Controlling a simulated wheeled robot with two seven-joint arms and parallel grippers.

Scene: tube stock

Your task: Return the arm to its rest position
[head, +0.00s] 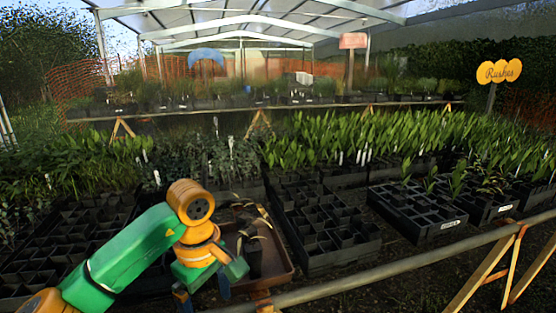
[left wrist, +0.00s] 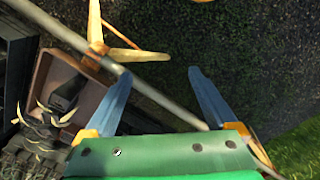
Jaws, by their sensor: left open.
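My left arm comes in from the lower left in the head view, green and orange. My left gripper (head: 203,293) points down in front of the bench, beside a brown tray (head: 284,262). In the left wrist view its two blue fingers are spread wide, and the left gripper (left wrist: 160,74) is empty, with dark ground and part of a rail behind the gap. A dark tube pot (head: 253,257) with a drooping, strappy plant is in the brown tray; the pot also shows at the left of the left wrist view (left wrist: 64,90). My right gripper is in neither view.
A metal rail (head: 390,268) runs along the bench front, with wooden trestle legs (head: 487,270) at right. Black cell trays (head: 318,232) and rows of green plants fill the bench. Dark ground before the rail is clear.

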